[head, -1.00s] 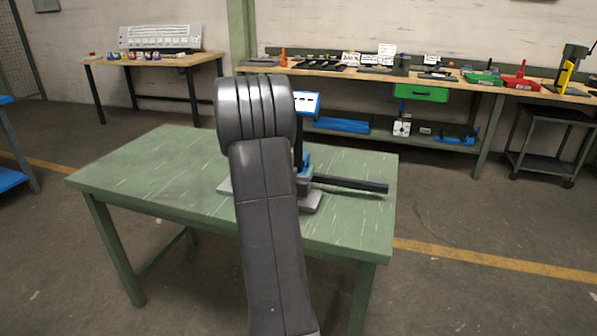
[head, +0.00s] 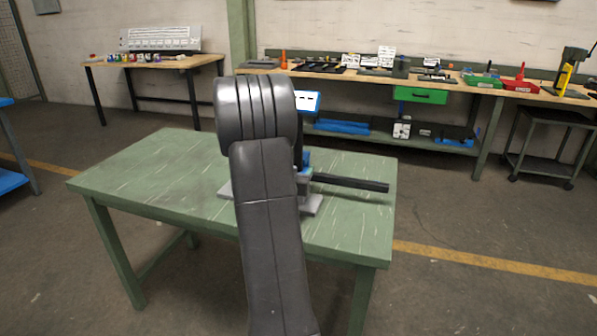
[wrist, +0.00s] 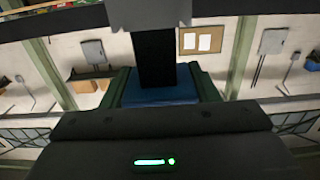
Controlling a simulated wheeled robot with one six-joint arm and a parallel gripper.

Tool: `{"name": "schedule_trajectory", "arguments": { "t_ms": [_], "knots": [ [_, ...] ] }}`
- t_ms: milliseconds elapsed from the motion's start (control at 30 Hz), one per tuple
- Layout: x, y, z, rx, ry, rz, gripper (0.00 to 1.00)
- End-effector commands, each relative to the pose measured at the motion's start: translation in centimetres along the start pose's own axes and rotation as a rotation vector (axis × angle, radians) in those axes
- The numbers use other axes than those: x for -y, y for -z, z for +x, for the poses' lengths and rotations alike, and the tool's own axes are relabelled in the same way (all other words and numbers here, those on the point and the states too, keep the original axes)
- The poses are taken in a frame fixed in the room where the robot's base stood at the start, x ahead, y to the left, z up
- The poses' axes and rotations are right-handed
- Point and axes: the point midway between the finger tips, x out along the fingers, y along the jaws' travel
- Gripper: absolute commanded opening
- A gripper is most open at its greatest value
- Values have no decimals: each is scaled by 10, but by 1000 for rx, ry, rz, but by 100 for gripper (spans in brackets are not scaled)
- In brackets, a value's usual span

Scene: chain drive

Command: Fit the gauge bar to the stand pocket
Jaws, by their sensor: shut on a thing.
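My arm crosses the middle of the head view and hides my gripper there. In the wrist view my gripper (wrist: 159,68) is closed around a black upright piece with a blue block (wrist: 160,95) below it. I take the black piece (wrist: 157,55) to be the gauge bar, but cannot be sure. A grey block (wrist: 150,12) meets its upper end in the picture. In the head view the stand's grey base (head: 311,204) sits on the green table, partly behind my arm. A long black bar (head: 350,183) sticks out to its right. The pocket is hidden.
The green table (head: 150,178) is bare left of my arm. A blue-edged sign (head: 307,102) shows just right of my arm. A long bench (head: 450,82) with tools and trays stands along the back wall. A small trolley (head: 552,135) is at the right.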

Motion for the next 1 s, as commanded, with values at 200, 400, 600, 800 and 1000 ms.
{"name": "schedule_trajectory", "arguments": {
  "t_ms": [200,400,600,800,1000],
  "knots": [
    [0,12,1,-8,0,2,0],
    [0,12,1,-8,0,2,0],
    [0,12,1,-8,0,2,0],
    [0,12,1,-8,0,2,0],
    [0,12,1,-8,0,2,0]
  ]
}}
